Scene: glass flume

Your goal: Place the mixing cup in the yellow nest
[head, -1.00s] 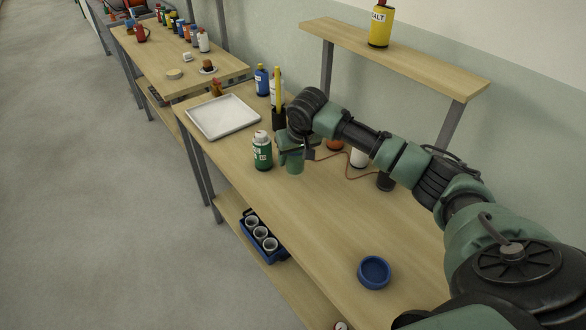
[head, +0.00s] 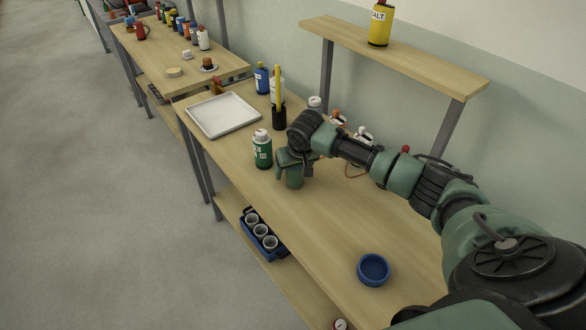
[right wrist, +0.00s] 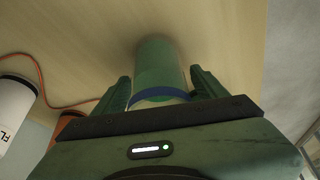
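The mixing cup is a green cup (head: 294,180) near the middle of the bench in the head view. In the right wrist view the cup (right wrist: 160,68) shows a blue rim and lies between both fingers. My right gripper (right wrist: 160,82) is shut on it near the rim; in the head view the gripper (head: 290,164) is above the cup, by the green bottle. I cannot tell whether the cup's base touches the bench. No yellow nest shows; a round blue nest (head: 374,280) stands empty at the bench's near end. My left gripper is out of view.
A green-and-white bottle (head: 262,150) stands close left of the cup. A white tray (head: 222,131), a pen holder (head: 279,118) and a blue bottle (head: 261,78) are farther back. A bottle with an orange cord stands behind my arm. Bench space between cup and blue nest is clear.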

